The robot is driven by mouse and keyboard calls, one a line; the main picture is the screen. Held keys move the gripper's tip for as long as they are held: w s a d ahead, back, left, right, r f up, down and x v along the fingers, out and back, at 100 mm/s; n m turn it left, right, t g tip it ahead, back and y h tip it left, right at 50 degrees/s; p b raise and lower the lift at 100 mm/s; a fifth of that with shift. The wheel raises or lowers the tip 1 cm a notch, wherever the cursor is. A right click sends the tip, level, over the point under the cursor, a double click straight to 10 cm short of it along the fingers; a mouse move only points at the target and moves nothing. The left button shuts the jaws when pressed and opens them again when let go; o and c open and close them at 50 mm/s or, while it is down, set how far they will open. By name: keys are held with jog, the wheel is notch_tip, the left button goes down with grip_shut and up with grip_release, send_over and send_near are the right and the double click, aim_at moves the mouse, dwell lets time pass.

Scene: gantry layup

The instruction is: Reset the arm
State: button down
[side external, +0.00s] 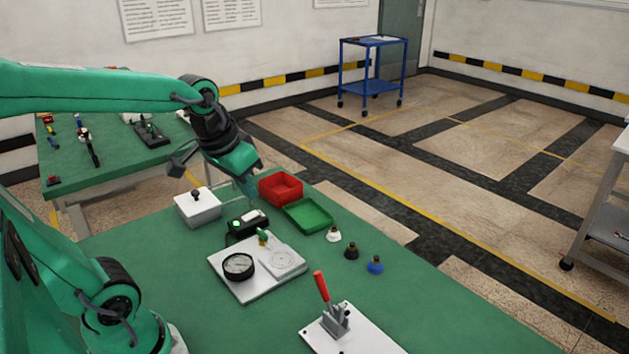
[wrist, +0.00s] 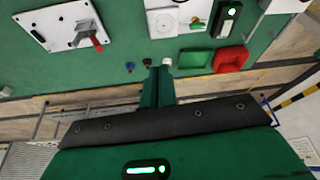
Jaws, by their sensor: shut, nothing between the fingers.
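My gripper (side external: 250,184) is shut and empty, held above the far side of the green work table (side external: 420,310), close to the red bin in the side external view. In the wrist view the shut fingers (wrist: 160,72) point at the table edge, near a small white-topped piece (wrist: 168,62). My green arm reaches in from the left of the side external view, with its wrist bent downward. No object is seen in the fingers.
On the table are a red bin (side external: 280,187), a green tray (side external: 307,214), a white box (side external: 197,206), a plate with a dial (side external: 238,266), small white, black and blue pieces, and a red-handled clamp (side external: 322,287). A blue cart (side external: 370,85) stands on open floor behind.

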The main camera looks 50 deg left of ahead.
jog(key=s+d+m+t, duration=0.1)
jog(key=s+d, duration=0.3)
jog(key=s, duration=0.1)
jog(key=shift+s+d+m+h, duration=0.15)
jog(key=shift+s+m+h, duration=0.1)
jog(key=shift+m+h, duration=0.05)
